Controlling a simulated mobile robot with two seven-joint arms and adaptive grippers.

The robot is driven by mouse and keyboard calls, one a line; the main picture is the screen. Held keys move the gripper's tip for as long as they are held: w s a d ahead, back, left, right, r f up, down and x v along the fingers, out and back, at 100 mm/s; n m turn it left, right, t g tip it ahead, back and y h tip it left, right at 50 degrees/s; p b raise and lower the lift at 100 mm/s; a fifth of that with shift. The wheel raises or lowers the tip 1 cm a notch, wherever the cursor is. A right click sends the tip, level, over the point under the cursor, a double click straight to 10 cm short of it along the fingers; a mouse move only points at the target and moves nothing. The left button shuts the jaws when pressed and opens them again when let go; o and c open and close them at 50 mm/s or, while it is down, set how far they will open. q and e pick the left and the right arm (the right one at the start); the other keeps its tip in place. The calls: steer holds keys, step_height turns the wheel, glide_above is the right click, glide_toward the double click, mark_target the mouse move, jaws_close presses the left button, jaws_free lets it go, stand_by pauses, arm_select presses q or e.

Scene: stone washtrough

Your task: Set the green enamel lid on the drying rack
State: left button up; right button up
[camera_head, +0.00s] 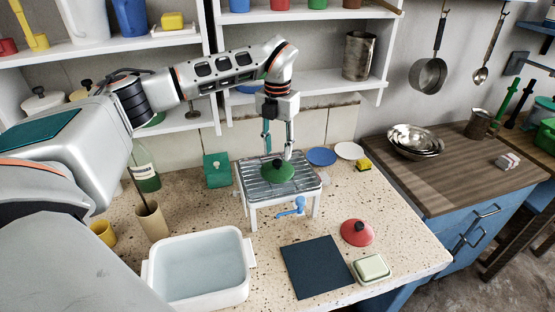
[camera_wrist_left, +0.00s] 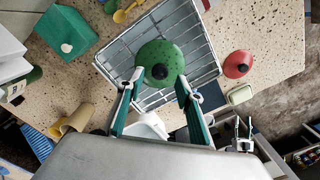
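The green enamel lid (camera_head: 277,174) lies on the wire top of the drying rack (camera_head: 247,178), dark knob up. It also shows in the left wrist view (camera_wrist_left: 160,57), over the rack's bars (camera_wrist_left: 204,60). My left gripper (camera_head: 277,154) points down just above the lid, with its fingers spread to either side of the knob. In the left wrist view the fingers (camera_wrist_left: 158,86) stand wide apart with nothing gripped. A small pronged shape at the lower right of that view may be my right gripper; its state is unclear.
A red lid (camera_head: 357,232), a soap dish (camera_head: 371,268) and a dark mat (camera_head: 316,267) lie at the front right. A water-filled basin (camera_head: 246,262) stands front left. A green box (camera_head: 216,170) and a blue plate (camera_head: 321,156) flank the rack. Shelves (camera_head: 321,14) hang behind.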

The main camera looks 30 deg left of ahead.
mark_target(277, 162)
arm_select(q)
step_height(277, 162, up, 7)
steer(key=shift+r, duration=0.2)
stand_by(0.3)
steer(key=shift+s+f, duration=0.1)
